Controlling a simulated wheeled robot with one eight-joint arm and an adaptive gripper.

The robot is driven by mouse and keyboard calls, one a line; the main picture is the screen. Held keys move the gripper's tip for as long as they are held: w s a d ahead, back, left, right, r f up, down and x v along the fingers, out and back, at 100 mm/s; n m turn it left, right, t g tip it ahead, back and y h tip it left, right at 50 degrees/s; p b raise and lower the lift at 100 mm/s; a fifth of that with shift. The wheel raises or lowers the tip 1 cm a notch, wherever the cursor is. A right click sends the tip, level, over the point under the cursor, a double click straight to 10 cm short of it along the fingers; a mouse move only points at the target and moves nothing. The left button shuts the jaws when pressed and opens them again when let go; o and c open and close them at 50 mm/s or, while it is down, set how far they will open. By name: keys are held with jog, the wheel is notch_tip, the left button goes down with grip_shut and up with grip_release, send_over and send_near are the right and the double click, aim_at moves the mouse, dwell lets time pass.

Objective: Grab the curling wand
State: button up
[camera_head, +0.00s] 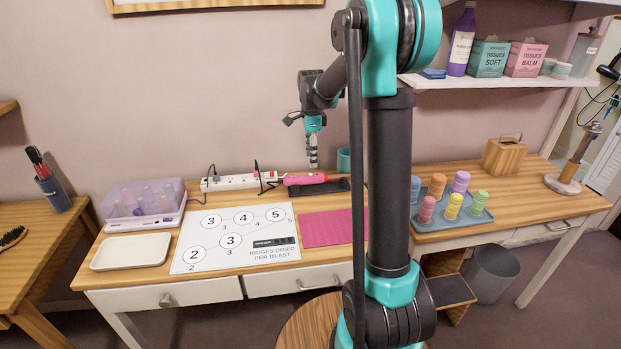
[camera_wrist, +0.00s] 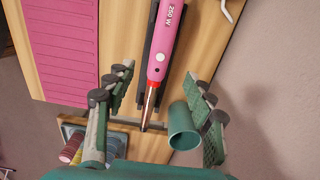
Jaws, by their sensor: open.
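The curling wand (camera_head: 305,179) has a pink body and lies at the back of the wooden table, by the wall. My gripper (camera_head: 313,163) hangs above the table near the wand. In the wrist view my gripper (camera_wrist: 160,108) is open, with its fingers on either side of the wand's tip and nothing between them held. The wand's far end is cut off in the wrist view.
A green cup (camera_wrist: 183,125) stands close beside the wand tip, near one finger. A white power strip (camera_head: 238,182) with cables lies left of the wand. A pink ridged mat (camera_head: 328,229) and a printed board (camera_head: 235,238) lie in front. A tray of coloured rollers (camera_head: 452,208) is to the right.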

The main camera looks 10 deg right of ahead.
aim_at(311, 174)
notch_tip(311, 174, down, 8)
jog(key=shift+a+f, duration=0.1)
jog(key=shift+f, duration=0.15)
dwell(0.4)
grip_shut()
